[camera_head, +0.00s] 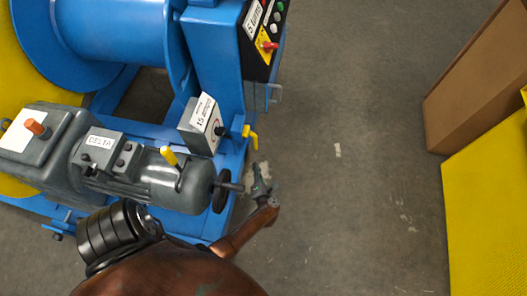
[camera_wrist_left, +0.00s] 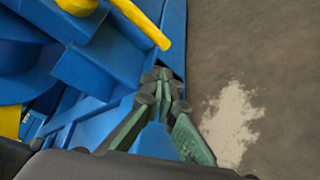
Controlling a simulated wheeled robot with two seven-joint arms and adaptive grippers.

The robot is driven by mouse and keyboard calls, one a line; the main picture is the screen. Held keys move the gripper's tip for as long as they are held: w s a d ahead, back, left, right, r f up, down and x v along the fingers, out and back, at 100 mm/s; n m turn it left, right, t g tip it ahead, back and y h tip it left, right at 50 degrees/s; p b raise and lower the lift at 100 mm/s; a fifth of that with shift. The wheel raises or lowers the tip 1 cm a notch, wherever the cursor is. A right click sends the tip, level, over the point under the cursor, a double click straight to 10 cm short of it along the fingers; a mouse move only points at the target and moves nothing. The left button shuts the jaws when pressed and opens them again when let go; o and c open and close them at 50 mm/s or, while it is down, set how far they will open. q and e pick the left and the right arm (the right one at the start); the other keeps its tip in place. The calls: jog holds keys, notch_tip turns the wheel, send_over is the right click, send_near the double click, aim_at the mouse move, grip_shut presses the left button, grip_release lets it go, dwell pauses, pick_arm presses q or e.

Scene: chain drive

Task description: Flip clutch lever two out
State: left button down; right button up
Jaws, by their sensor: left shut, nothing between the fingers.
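Two yellow-handled levers show in the head view, and I cannot tell which is lever two. One yellow lever (camera_head: 251,136) sticks out of the right side of the blue frame, beside a grey box. The other yellow handle (camera_head: 169,156) stands on the grey motor housing. In the left wrist view a yellow lever (camera_wrist_left: 141,22) slants across the top, above and left of my fingertips. My left gripper (camera_head: 259,172) is shut and empty, just right of the blue frame and below the first lever, apart from it. Its fingertips (camera_wrist_left: 163,77) meet in the left wrist view. My right gripper is not in view.
The blue machine frame (camera_head: 215,70) with a drum and the grey motor (camera_head: 140,182) fill the left. A control panel (camera_head: 266,35) tops it. Open concrete floor lies to the right. A brown box (camera_head: 475,90) and a yellow surface (camera_head: 490,200) stand at the right edge.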

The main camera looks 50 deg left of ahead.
pick_arm(q)
jog(key=shift+s+f, duration=0.1)
jog(key=shift+f, duration=0.2)
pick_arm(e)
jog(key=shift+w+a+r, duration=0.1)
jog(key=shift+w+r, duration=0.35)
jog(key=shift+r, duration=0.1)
pick_arm(q)
jog(key=b+x, duration=0.4)
jog(key=x, duration=0.6)
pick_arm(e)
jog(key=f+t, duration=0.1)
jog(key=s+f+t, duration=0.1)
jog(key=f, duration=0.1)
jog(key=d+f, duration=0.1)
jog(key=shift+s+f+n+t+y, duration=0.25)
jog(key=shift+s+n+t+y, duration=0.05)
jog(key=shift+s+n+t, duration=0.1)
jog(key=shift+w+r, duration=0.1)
